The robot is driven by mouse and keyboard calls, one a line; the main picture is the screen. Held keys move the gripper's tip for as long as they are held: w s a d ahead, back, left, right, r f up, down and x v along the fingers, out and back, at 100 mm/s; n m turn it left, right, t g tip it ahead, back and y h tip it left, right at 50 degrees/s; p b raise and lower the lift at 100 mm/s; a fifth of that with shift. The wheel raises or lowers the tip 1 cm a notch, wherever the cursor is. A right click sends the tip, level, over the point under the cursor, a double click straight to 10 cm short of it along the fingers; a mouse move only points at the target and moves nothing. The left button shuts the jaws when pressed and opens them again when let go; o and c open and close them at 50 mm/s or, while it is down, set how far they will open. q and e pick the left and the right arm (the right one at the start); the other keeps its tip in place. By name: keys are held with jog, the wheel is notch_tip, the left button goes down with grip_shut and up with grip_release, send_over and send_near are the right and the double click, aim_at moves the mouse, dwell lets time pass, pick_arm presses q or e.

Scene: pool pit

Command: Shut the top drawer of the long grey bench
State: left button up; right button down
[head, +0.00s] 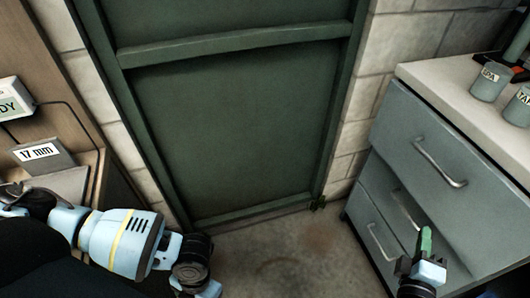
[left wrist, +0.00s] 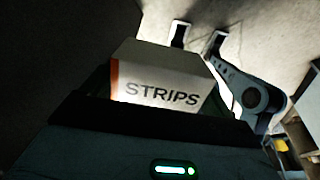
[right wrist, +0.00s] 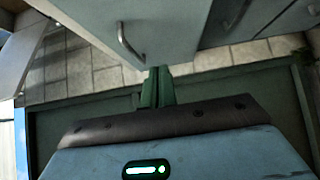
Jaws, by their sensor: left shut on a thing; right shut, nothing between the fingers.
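The long grey bench (head: 385,100) stands at the right in the head view. Its top drawer (head: 420,125) has a metal handle (head: 440,165) and a darker, shadowed front below it. In the right wrist view the nearer drawer front (right wrist: 170,30) stands proud of the darker front beside it. My right gripper (head: 426,235) is shut and empty in front of the lower drawers; its green fingers (right wrist: 155,85) point toward the nearer front's edge, contact unclear. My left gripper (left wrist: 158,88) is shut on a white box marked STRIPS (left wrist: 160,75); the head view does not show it.
A dark green door (head: 235,120) is set in the block wall ahead. Grey labelled pots (head: 488,82) stand on the bench top. The concrete floor (head: 285,250) between is clear.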

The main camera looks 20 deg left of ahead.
dwell(0.3)
pick_arm(q)
jog(key=shift+w+r+p, duration=0.15)
jog(key=shift+r+p, duration=0.2)
jog(key=shift+r, duration=0.2)
pick_arm(e)
jog(key=shift+w+d, duration=0.75)
jog(key=shift+w, duration=1.35)
jog(key=shift+w+d, duration=0.7)
jog(key=shift+w, duration=1.35)
jog(key=shift+w+d, duration=0.75)
jog(key=shift+w, duration=1.35)
